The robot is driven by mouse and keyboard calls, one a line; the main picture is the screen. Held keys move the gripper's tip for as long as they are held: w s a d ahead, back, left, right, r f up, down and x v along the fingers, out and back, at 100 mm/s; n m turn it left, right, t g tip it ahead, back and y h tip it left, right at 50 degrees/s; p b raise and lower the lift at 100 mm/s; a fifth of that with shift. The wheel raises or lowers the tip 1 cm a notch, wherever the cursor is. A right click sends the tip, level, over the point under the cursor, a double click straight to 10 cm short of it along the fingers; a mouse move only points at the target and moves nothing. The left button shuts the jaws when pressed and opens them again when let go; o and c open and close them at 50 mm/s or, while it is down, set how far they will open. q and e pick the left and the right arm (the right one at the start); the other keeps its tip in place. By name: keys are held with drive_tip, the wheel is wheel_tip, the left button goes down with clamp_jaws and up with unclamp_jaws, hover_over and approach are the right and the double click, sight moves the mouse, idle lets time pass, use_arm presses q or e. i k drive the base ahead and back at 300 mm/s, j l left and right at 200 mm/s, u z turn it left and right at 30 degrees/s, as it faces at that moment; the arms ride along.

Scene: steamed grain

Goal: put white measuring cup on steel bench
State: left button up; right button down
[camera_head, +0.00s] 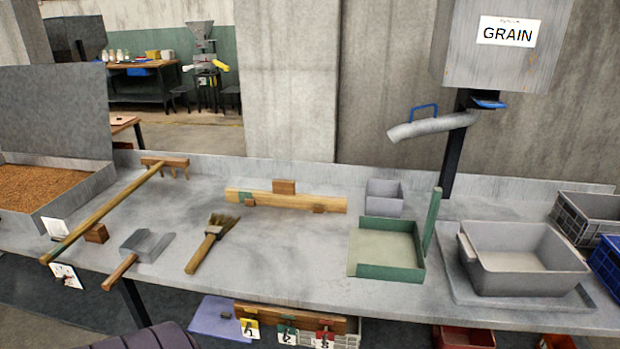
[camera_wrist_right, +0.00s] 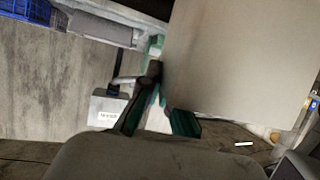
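The steel bench (camera_head: 290,255) runs across the head view, with a grey worn top. I cannot make out a white measuring cup on it. Neither gripper shows in the head view. In the right wrist view, my right gripper (camera_wrist_right: 162,112) shows dark fingers with green pads. A large, pale, flat-sided thing (camera_wrist_right: 240,65) fills the upper right there, close to the camera and beside the fingers. I cannot tell whether it is the cup or whether the fingers touch it. The wrist view looks upside down, with the GRAIN box (camera_wrist_right: 108,105) behind the fingers.
On the bench are a grain tray (camera_head: 98,185), rake (camera_head: 110,205), scoop (camera_head: 140,250), brush (camera_head: 212,240), wooden bar (camera_head: 250,198), small grey bin (camera_head: 384,208), green tray (camera_head: 390,271) and grey tub (camera_head: 525,280). A spout (camera_head: 430,127) hangs above. Bare bench lies front centre.

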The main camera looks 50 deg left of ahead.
sight(289, 247)
drive_tip(key=j+u, duration=0.25)
drive_tip(key=j, duration=0.2)
drive_tip(key=i+j+u, duration=0.25)
drive_tip(key=j, duration=0.15)
drive_tip(key=j+u, duration=0.3)
drive_tip(key=i+j+u, duration=0.25)
drive_tip(key=j, duration=0.2)
drive_tip(key=k, duration=0.05)
